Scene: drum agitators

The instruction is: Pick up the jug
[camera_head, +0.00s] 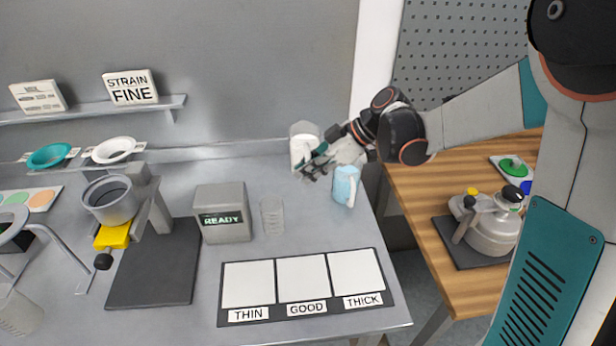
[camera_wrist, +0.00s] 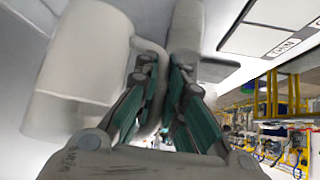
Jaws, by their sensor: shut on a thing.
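A white jug (camera_head: 302,140) is at the back right of the grey table in the head view. My gripper (camera_head: 320,166) reaches it from the right and is shut on its handle side. In the wrist view the pale jug (camera_wrist: 85,65) fills the left, and its handle runs between the fingers of my gripper (camera_wrist: 165,85). I cannot tell clearly whether its base is clear of the table. A light blue jug (camera_head: 346,184) stands on the table just right of and below my gripper.
A clear glass (camera_head: 272,217) and a grey READY box (camera_head: 222,212) stand to the left. A black-framed THIN, GOOD, THICK mat (camera_head: 305,285) lies in front. A mixer stand (camera_head: 153,270) is further left. A wooden table (camera_head: 440,195) is at right.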

